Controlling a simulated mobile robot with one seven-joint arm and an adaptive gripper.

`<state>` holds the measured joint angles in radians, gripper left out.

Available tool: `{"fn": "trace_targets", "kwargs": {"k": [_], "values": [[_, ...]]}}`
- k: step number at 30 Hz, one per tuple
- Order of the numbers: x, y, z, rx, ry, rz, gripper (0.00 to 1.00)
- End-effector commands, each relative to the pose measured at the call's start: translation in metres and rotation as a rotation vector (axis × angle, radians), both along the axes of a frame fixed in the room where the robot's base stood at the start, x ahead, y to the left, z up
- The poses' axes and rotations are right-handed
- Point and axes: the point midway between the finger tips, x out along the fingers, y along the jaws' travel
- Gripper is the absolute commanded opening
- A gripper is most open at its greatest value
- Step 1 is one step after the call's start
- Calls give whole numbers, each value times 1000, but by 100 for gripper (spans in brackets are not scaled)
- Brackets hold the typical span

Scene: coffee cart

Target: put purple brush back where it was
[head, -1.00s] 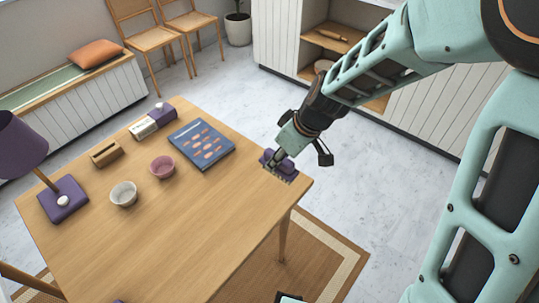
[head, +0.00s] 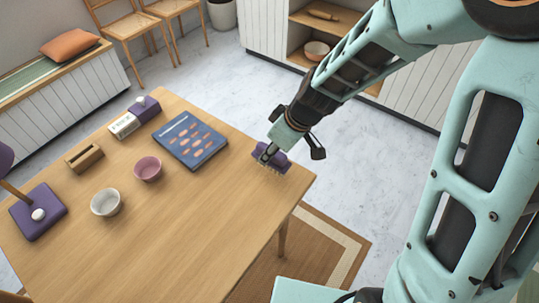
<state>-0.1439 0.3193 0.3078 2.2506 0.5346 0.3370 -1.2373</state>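The purple brush (head: 279,162) is at the right end of the wooden table (head: 190,235), near its corner, with pale bristles along its lower edge. My gripper (head: 266,153) reaches down to it from the upper right, and its fingers look closed on the brush body. The fingers hide part of the brush. I cannot tell whether the bristles touch the tabletop or hang just above it.
A blue book (head: 190,140) lies left of the brush. Further left are a pink bowl (head: 148,169), a white bowl (head: 106,202), a wooden holder (head: 85,158), small boxes (head: 125,125) and a purple lamp base (head: 38,212). The table's front middle is clear.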

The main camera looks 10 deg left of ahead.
Motion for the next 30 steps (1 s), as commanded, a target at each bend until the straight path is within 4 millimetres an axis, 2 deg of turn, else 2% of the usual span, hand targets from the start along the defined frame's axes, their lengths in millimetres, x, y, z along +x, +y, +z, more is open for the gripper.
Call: {"fn": "trace_targets", "kwargs": {"k": [3, 6, 20, 21, 26, 30], "values": [[-3, -1, -21, 0, 3, -1, 7], [-5, -2, -32, 0, 0, 1, 7], [-6, -2, -37, 1, 0, 1, 7], [-6, -2, -37, 0, 0, 1, 31], [-6, -2, -36, 0, 0, 1, 47], [-6, -2, -36, 0, 0, 1, 47]]}}
